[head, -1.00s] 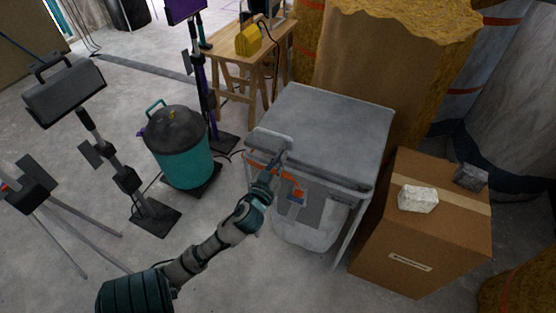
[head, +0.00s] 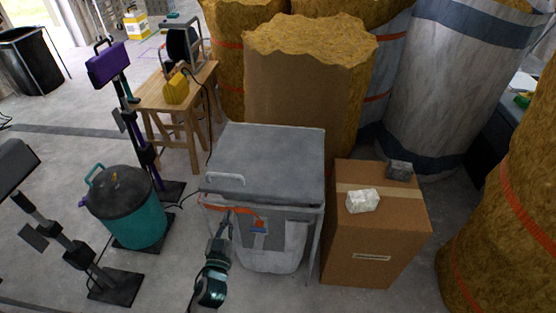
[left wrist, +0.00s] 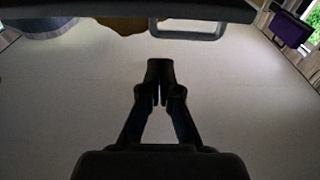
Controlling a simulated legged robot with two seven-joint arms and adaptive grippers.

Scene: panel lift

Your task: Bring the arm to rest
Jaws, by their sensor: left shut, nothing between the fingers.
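My left arm comes up from the bottom of the head view. Its gripper (head: 229,216) is in front of the grey lidded bin (head: 268,165), below the lid's pale handle (head: 226,178). In the left wrist view the two dark fingers of my left gripper (left wrist: 160,82) meet at the tips, with nothing between them. A dark edge spans the top of that view, with a grey handle loop (left wrist: 190,30) under it. I cannot tell whether the gripper touches the bin. My right gripper is not in view.
A cardboard box (head: 372,235) with a white block (head: 362,201) and a grey block (head: 399,170) stands right of the bin. A teal canister (head: 128,212) and lamp stands are at left. A wooden sawhorse table (head: 178,98) and insulation rolls stand behind.

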